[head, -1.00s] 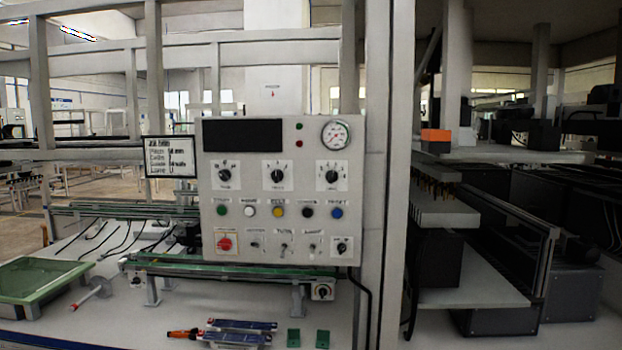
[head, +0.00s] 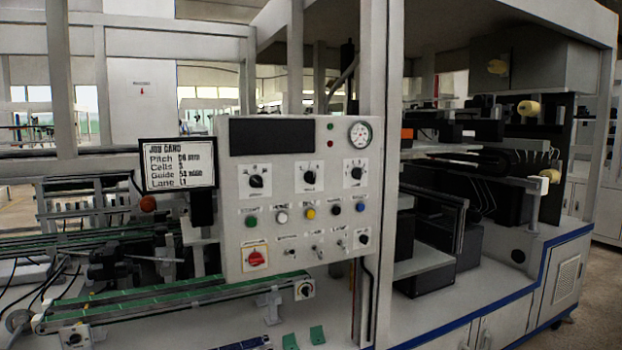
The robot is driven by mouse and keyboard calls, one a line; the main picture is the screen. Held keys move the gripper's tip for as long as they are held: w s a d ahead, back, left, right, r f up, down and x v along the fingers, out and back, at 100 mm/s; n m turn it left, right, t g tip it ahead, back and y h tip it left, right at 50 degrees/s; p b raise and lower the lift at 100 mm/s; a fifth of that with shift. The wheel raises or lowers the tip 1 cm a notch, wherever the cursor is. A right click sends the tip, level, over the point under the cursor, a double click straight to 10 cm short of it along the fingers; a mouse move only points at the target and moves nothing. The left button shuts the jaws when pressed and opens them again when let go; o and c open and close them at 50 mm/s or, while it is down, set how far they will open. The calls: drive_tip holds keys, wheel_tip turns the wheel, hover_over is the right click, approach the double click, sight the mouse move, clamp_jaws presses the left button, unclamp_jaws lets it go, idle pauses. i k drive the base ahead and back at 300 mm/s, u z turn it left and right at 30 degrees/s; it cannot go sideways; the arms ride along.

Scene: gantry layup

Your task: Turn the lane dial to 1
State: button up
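The control panel (head: 335,255) stands upright in the middle of the head view, seen at a slant. Three black dials sit in its upper row: left (head: 256,181), middle (head: 309,177) and right (head: 357,173). A smaller black knob (head: 363,239) is at the lower right. The dial labels are too small to read, so I cannot tell which is the lane dial or its setting. The job card (head: 180,164) left of the panel has a Lane line that appears to read 1. My gripper is not in view.
A gauge (head: 359,133) is at the top right. A green-topped rail (head: 170,300) runs below the panel. A frame post (head: 385,90) stands beside the panel.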

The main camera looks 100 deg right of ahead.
sight(356, 173)
drive_tip(key=z, duration=0.05)
drive_tip(key=i, duration=0.35)
drive_tip(key=z, duration=2.15)
